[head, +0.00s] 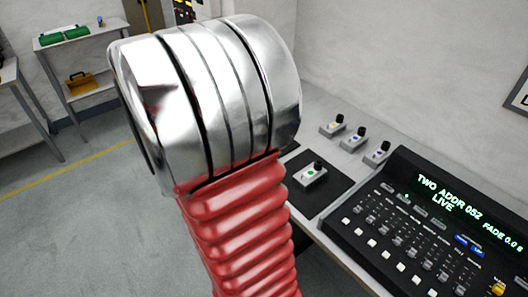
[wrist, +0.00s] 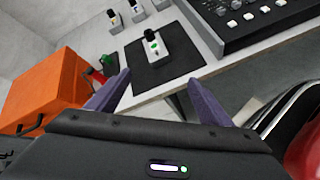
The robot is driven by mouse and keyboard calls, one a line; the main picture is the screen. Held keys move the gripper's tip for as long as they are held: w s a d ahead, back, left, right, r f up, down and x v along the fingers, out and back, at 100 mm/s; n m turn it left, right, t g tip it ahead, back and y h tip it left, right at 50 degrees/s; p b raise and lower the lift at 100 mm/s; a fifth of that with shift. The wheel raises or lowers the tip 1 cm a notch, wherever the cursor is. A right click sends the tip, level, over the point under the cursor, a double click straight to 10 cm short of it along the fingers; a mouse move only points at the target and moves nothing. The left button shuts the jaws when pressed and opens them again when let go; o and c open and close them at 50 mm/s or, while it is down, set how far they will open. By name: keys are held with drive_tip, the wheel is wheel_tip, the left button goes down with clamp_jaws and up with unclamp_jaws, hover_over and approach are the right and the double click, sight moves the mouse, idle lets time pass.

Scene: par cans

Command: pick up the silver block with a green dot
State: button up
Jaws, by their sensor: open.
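The silver block with a green dot (head: 311,176) stands on a black mat (head: 327,199) on the grey table, with a black knob on its top. It also shows in the wrist view (wrist: 153,46), upright and beyond my fingertips. My gripper (wrist: 164,83) is open in the wrist view, its two purple fingers apart with nothing between them. The block is ahead of the gap and apart from both fingers. In the head view my red and silver arm fills the middle and hides the gripper.
Similar blocks with a yellow dot (head: 333,126) and a blue dot (head: 354,139), plus another block (head: 377,154), stand behind the mat. A black lighting console (head: 430,225) is close on the right. An orange case (wrist: 45,85) is left of my gripper in the wrist view.

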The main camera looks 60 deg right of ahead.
drive_tip(key=s+d+f+n+h, duration=0.1)
drive_tip(key=s+d+f+n, duration=0.15)
drive_tip(key=d+f, duration=0.2)
drive_tip(key=n+h, duration=0.2)
drive_tip(key=n, duration=0.3)
approach(305, 174)
drive_tip(key=shift+w+a+r+m, duration=0.25)
drive_tip(key=shift+w+a+r, duration=0.25)
drive_tip(key=shift+a, duration=0.1)
drive_tip(key=shift+x, duration=4.3)
drive_tip(key=shift+s+a+f, duration=0.1)
drive_tip(key=shift+s, duration=0.05)
